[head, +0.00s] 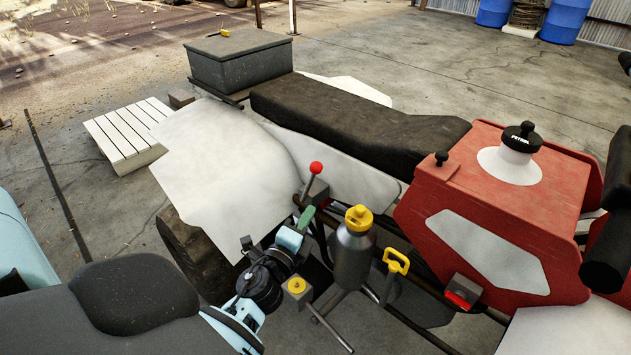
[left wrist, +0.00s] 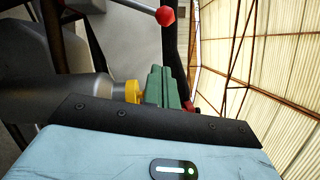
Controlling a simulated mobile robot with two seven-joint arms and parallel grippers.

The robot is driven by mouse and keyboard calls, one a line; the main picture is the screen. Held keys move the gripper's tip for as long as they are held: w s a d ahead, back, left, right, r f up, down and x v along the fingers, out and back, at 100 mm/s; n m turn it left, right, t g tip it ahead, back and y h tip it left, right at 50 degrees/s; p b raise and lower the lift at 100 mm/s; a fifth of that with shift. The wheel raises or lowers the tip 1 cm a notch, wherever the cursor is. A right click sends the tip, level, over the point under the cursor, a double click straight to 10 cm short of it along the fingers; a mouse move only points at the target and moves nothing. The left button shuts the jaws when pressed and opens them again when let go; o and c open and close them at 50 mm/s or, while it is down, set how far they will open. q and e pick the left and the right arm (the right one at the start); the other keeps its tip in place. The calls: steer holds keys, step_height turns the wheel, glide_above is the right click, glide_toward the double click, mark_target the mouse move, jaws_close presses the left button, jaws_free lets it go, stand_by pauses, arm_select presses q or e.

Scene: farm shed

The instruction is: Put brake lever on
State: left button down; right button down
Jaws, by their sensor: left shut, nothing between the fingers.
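The lever is a thin grey rod with a red ball knob (head: 316,168). It stands up from a small grey block (head: 318,191) on the near side of the quad bike. In the left wrist view the red knob (left wrist: 166,15) is at the top centre, beyond my fingertips. My left gripper (head: 306,217) has green fingers, shut and empty, just below and slightly left of the lever block. The shut fingers (left wrist: 163,86) also show in the left wrist view, pointing toward the lever and apart from the knob. My right gripper is not in view.
A grey bottle with a yellow cap (head: 355,247) stands close right of my left gripper. The red tank (head: 420,190) and white fender (head: 225,150) flank the area. A white pallet (head: 122,135) lies on the floor.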

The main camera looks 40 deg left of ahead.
arm_select(q)
steer(key=w+a+r, duration=0.1)
steer(key=w+a, duration=0.4)
steer(key=w, duration=0.4)
steer(key=shift+w+r+p, duration=0.2)
steer(key=shift+p, duration=0.2)
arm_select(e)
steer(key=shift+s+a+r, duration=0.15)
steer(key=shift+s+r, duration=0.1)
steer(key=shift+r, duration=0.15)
arm_select(q)
steer(key=shift+a, duration=0.15)
